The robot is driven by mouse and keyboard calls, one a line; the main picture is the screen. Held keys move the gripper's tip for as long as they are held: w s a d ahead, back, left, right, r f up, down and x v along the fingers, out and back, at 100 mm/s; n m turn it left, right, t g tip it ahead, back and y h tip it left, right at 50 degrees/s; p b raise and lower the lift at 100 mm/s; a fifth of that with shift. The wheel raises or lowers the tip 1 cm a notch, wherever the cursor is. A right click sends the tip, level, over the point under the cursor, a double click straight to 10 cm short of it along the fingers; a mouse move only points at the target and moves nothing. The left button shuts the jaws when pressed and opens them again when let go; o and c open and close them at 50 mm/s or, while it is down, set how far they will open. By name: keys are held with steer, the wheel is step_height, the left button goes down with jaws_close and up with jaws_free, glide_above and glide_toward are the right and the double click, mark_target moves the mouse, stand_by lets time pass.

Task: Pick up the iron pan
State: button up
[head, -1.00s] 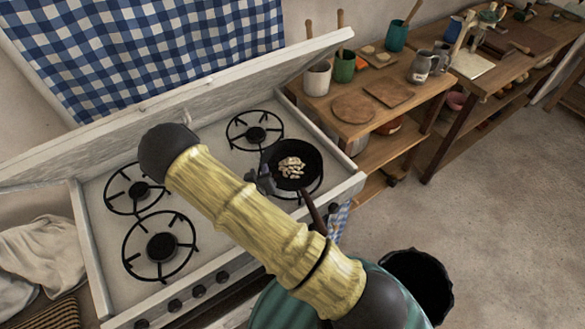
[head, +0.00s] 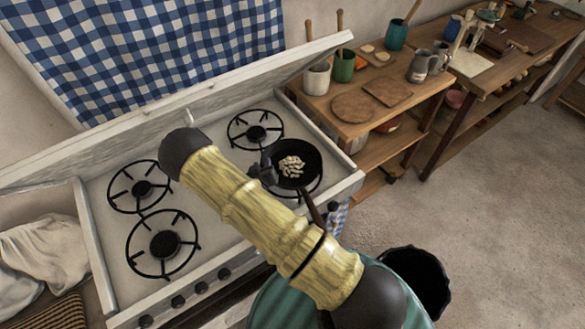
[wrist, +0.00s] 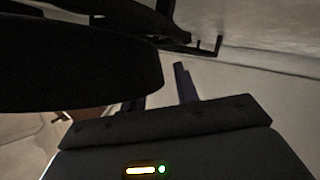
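The iron pan (head: 312,156) is black and round and sits on the front right burner of the stove, its handle running down toward the stove's front edge, partly behind my arm. Several pale pieces of food (head: 291,166) lie in it. My gripper (head: 266,172) is at the pan's left side, close to the rim. In the wrist view the pan's dark side (wrist: 80,70) fills the upper left and partly hides one finger. The gripper's two fingers (wrist: 160,92) stand apart there. I cannot tell whether they touch the pan.
The white stove (head: 210,155) has several black burner grates; those on the left are empty. A wooden side table (head: 345,125) with pots and boards stands to the right. A black bin (head: 425,280) is on the floor at lower right. White cloth (head: 45,250) lies at left.

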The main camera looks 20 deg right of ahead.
stand_by(0.3)
jaws_close()
stand_by(1.3)
